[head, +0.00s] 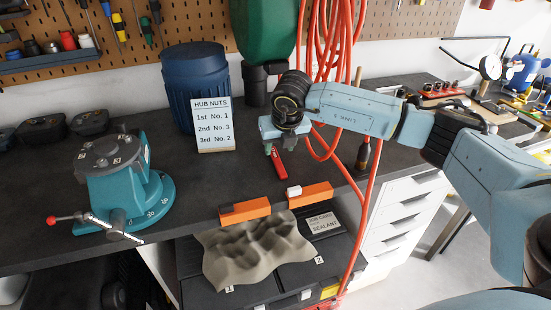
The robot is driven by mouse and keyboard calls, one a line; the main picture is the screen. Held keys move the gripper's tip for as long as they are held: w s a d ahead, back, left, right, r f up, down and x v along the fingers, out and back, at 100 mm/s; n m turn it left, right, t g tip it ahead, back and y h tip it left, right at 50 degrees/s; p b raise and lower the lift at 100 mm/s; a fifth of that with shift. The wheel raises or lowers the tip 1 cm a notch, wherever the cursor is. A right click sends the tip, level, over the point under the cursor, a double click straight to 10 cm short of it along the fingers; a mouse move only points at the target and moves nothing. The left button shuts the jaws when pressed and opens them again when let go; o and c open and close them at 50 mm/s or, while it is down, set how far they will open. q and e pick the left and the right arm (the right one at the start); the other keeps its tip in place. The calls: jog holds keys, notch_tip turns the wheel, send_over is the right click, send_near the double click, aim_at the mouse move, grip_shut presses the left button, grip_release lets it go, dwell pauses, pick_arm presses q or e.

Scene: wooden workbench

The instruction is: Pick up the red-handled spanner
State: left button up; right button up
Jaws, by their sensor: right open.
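A red handle (277,165), which looks like that of the red-handled spanner, lies on the dark bench top left of the hanging orange hose. The rest of the tool is hidden under my right gripper. My right gripper (269,146) comes in from the right and points down just above the far end of this red handle. Its jaws are open, and I cannot tell whether they are around the tool. My left gripper is out of view.
A teal rotary vise (108,167) stands at left. A sign card (213,126) leans on a blue barrel (194,75). Orange hose (322,60) hangs behind my right arm. Two orange blocks (246,209) (313,195) lie at the front edge, near a grey cloth (256,252).

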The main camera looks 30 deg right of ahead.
aim_at(276, 158)
jog(key=x, duration=0.2)
jog(key=shift+w+f, duration=0.15)
jog(key=shift+f, duration=0.1)
jog(key=shift+x, duration=1.2)
jog(key=shift+w+d+f, duration=0.1)
jog(key=shift+w+f, duration=0.1)
jog(key=shift+f, duration=0.05)
jog(key=shift+c, duration=0.2)
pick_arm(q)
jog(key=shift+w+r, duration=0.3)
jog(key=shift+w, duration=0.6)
pick_arm(e)
grip_shut()
